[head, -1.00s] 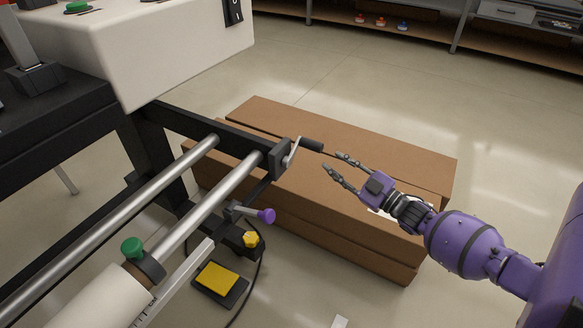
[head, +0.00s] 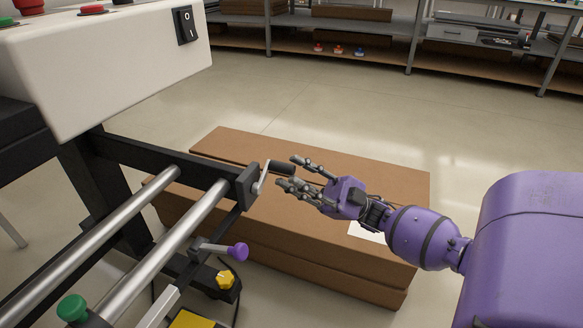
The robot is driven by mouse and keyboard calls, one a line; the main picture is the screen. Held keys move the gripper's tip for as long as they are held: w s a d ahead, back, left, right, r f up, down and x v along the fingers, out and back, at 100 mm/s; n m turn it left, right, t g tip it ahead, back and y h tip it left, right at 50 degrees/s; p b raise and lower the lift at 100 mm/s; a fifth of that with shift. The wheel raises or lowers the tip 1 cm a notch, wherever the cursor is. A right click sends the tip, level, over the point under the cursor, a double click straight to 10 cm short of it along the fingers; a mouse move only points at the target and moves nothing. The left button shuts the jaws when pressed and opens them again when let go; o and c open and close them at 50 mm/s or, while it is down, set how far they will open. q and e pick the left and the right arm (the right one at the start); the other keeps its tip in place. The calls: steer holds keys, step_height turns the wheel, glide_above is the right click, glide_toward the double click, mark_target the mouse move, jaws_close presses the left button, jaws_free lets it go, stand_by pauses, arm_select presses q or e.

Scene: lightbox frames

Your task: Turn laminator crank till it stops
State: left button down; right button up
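The laminator crank has a silver arm (head: 262,180) on a black block at the end of the roller frame, with a dark cylindrical handle (head: 281,167) pointing right. My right gripper (head: 287,172) comes in from the right with its fingers spread. Its fingertips reach the handle's outer end, one finger above it and others below in the picture. I cannot tell whether they touch it. The white laminator housing (head: 110,65) is at the upper left, and two silver rollers (head: 165,250) run toward the lower left. My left gripper is out of view.
Stacked brown cartons (head: 350,185) lie on the floor beneath the crank and my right arm. A purple knob (head: 238,252) and a yellow knob (head: 225,280) sit below the crank. Shelving (head: 340,55) stands at the back, with open floor before it.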

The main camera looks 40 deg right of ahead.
steer(key=shift+x, duration=0.8)
steer(key=shift+w, duration=0.1)
steer(key=shift+r, duration=0.1)
jaws_close()
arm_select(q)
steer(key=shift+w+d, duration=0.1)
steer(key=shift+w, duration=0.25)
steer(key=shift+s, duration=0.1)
arm_select(e)
steer(key=shift+w+d+m+t, duration=0.1)
steer(key=shift+m+t, duration=0.3)
steer(key=shift+m, duration=0.1)
